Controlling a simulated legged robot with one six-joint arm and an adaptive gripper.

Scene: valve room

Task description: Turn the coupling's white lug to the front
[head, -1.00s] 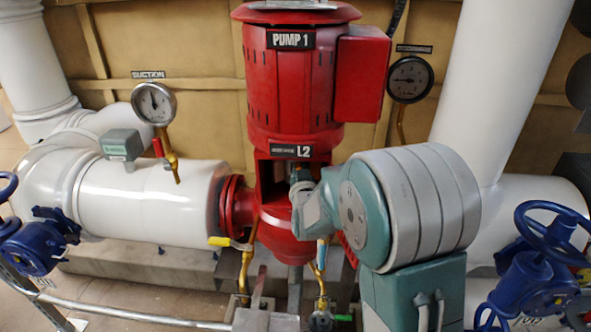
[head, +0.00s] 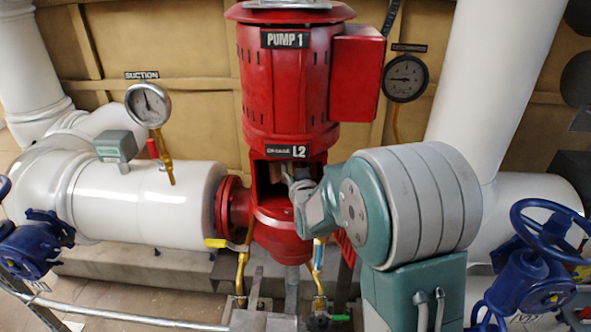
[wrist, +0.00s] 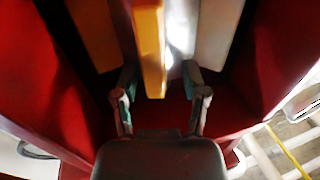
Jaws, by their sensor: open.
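The coupling sits inside the opening of the red pump pedestal (head: 285,222), below the L2 label; in the head view it is mostly in shadow and behind my gripper (head: 290,178). In the wrist view my gripper (wrist: 158,80) is open, its two fingers apart inside the red housing. A yellow-orange upright bar (wrist: 150,45) stands between the fingers, with no clear contact on either. A pale upright piece (wrist: 217,35) is at the right and a tan one (wrist: 95,35) at the left. I cannot tell for sure which piece is the white lug.
Red housing walls (wrist: 275,60) close in on both sides of my gripper. The red pump motor (head: 287,90) is above. A suction gauge (head: 148,104) and white pipe (head: 145,200) are left; a blue handwheel (head: 547,235) is right.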

